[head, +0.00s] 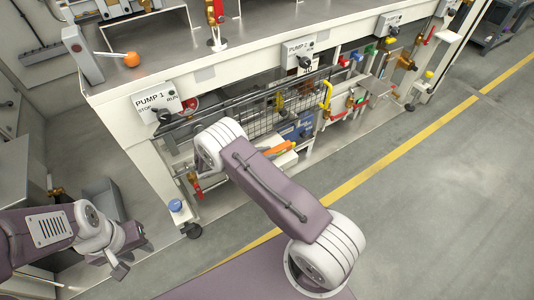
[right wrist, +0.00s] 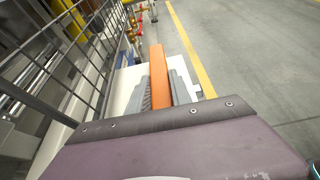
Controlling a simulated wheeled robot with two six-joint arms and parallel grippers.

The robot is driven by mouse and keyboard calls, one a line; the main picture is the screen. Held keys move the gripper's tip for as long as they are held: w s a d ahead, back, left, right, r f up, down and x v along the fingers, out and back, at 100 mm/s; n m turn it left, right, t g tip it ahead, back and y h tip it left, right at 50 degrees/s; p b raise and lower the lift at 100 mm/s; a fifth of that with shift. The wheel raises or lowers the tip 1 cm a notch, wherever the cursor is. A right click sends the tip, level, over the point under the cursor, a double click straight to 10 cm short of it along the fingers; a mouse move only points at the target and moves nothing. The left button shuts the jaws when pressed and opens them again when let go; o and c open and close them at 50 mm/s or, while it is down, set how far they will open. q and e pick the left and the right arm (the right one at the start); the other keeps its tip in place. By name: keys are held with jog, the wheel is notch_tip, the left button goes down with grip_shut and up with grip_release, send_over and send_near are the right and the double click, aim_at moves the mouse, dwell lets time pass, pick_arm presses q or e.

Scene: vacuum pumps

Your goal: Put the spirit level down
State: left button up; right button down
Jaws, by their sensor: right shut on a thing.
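The spirit level is a long orange bar (right wrist: 159,80). In the right wrist view it lies between the two grey fingers of my right gripper (right wrist: 160,82), which is shut on it. The bar points away from the gripper over a white surface (right wrist: 125,85); I cannot tell whether it touches that surface. In the head view a short orange piece of the level (head: 280,147) shows past my right arm, which hides most of the gripper. My left gripper (head: 122,262) hangs low at the left, away from the level; its opening is unclear.
A wire mesh guard (right wrist: 65,60) stands close to the left of the right gripper. The pump bench (head: 230,45) with the PUMP 1 panel (head: 155,101) overhangs the pipes and valves. A yellow floor line (head: 400,145) runs along open grey floor at the right.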

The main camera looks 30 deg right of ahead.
jog(key=shift+f, duration=0.2)
jog(key=c, duration=1.1)
grip_release()
jog(key=p+v, duration=0.4)
jog(key=v, duration=0.5)
grip_shut()
dwell(0.5)
